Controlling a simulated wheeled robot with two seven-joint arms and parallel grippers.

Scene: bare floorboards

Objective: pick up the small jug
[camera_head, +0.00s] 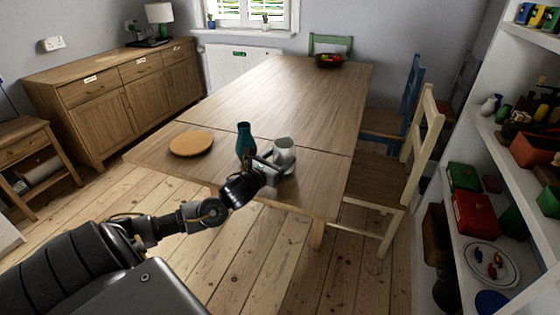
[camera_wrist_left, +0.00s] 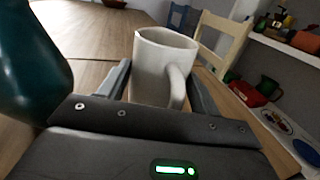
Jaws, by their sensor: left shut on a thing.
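The small jug (camera_head: 284,152) is white with a handle and stands at the near end of the wooden table. It also shows in the left wrist view (camera_wrist_left: 160,72), upright, its handle towards the camera. My left gripper (camera_head: 275,163) is shut on the jug, with one finger on each side of it in the wrist view (camera_wrist_left: 160,88). I cannot tell whether the jug's base touches the table. My right gripper is not in view.
A teal vase (camera_head: 245,143) stands close to the left of the jug. A round orange-brown board (camera_head: 191,144) lies further left on the table (camera_head: 285,95). A dark fruit bowl (camera_head: 329,61) is at the far end. Chairs (camera_head: 395,185) line the right side.

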